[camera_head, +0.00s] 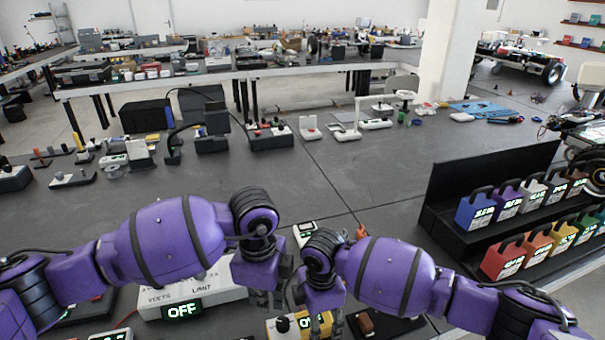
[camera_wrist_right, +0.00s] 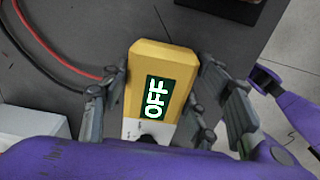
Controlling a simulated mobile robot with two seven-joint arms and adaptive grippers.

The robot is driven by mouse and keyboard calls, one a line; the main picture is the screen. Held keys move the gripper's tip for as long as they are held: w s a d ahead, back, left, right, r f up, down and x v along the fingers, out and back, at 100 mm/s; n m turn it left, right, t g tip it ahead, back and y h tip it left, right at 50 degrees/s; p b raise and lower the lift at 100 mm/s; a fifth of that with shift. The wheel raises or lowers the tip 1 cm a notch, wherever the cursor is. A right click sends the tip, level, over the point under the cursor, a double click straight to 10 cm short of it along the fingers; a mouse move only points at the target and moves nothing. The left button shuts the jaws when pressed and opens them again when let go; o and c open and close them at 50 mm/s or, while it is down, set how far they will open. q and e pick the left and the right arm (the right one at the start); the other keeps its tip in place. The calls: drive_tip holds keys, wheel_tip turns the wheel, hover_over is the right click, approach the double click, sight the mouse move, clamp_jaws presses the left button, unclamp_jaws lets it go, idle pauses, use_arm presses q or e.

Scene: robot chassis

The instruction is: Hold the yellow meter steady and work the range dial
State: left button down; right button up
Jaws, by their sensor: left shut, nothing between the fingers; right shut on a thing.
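The yellow meter (camera_head: 298,334) stands at the bottom edge of the head view, partly hidden by my right gripper. It fills the middle of the right wrist view (camera_wrist_right: 150,60), where its green screen reads OFF. Its dark range dial (camera_head: 282,325) sits on a white face, and shows only in part in the wrist view (camera_wrist_right: 149,141). My right gripper (camera_head: 317,308) is shut on the meter, with fingers along both sides of its body. My left gripper (camera_head: 266,297) is shut and empty close beside it, above and near the dial; I cannot tell whether it touches.
A white power supply (camera_head: 220,295) reading OFF stands left of the meter. Red and black cables (camera_wrist_right: 62,62) lie on the dark table. A black rack (camera_head: 440,215) with several coloured boxes is at the right.

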drive_tip(key=shift+f, duration=0.1)
drive_tip(key=o, duration=1.4)
drive_tip(key=shift+o, duration=0.2)
